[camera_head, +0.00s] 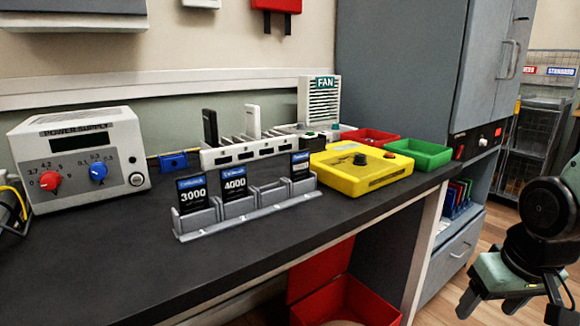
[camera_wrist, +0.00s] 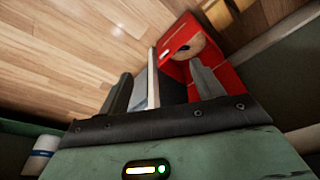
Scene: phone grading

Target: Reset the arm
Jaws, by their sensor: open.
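My gripper (camera_head: 512,306) hangs at the lower right in the head view, to the right of the workbench and above the wooden floor. Its two fingers are apart, and I see nothing held between them. In the wrist view my gripper (camera_wrist: 160,88) also shows spread fingers, with a white panel edge and a red bin behind the gap. My arm comes in from the right edge of the head view, and most of it is out of frame.
The dark workbench (camera_head: 110,250) carries a power supply (camera_head: 80,150), a grey battery rack (camera_head: 245,208), a yellow device (camera_head: 345,178), a green bin (camera_head: 428,153) and a fan unit (camera_head: 320,100). A red bin (camera_head: 375,305) stands below. A grey cabinet (camera_head: 400,60) stands behind.

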